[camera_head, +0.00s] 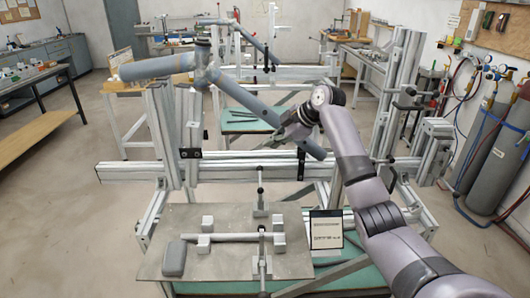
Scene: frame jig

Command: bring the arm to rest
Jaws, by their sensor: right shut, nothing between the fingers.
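My right arm reaches in from the lower right. Its gripper (283,136) is shut with nothing between its fingers, and sits close to the sloping blue-grey tube. In this view the fingers overlap the tube's edge, and I cannot tell whether they touch it. The tube belongs to a blue-grey tubular frame (245,97) held in the metal jig (130,172). My left gripper is not in view.
Jig uprights (395,95) stand close behind my right arm. Gas cylinders (488,140) stand at right. The floor at left is clear.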

